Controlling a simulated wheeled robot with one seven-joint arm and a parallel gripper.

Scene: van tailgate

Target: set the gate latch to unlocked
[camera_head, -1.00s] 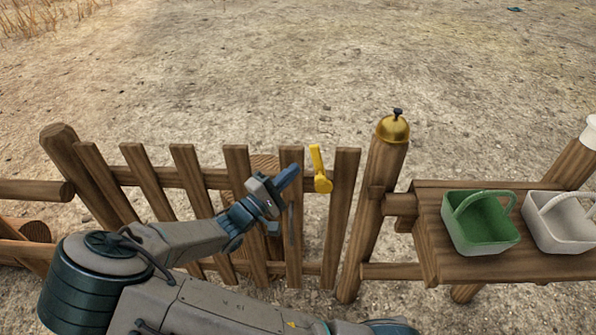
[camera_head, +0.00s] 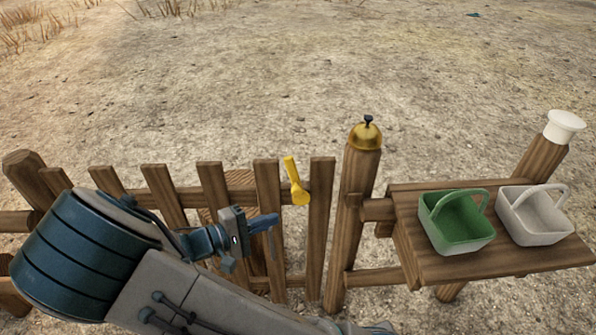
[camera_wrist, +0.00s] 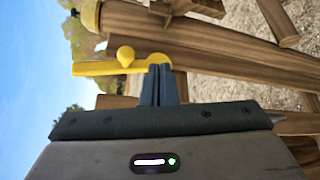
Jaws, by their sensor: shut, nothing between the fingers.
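The yellow gate latch (camera_head: 295,182) is on the wooden gate, near its right end. Its handle points up and leans slightly left in the head view, with the round pivot at the bottom. My gripper (camera_head: 274,221) is left of the latch and lower in that view, its blue fingers together and pointing right. In the wrist view the latch (camera_wrist: 97,68) lies sideways just beyond the fingertips (camera_wrist: 160,69), which overlap the area near its pivot end. I cannot tell whether they touch it. Nothing is between the fingers.
A post with a brass bell (camera_head: 366,136) stands right of the gate (camera_head: 211,181). A wooden shelf (camera_head: 500,262) holds a green basket (camera_head: 456,228) and a white basket (camera_head: 532,215). A white-capped post (camera_head: 563,127) is at far right. Open ground lies beyond the fence.

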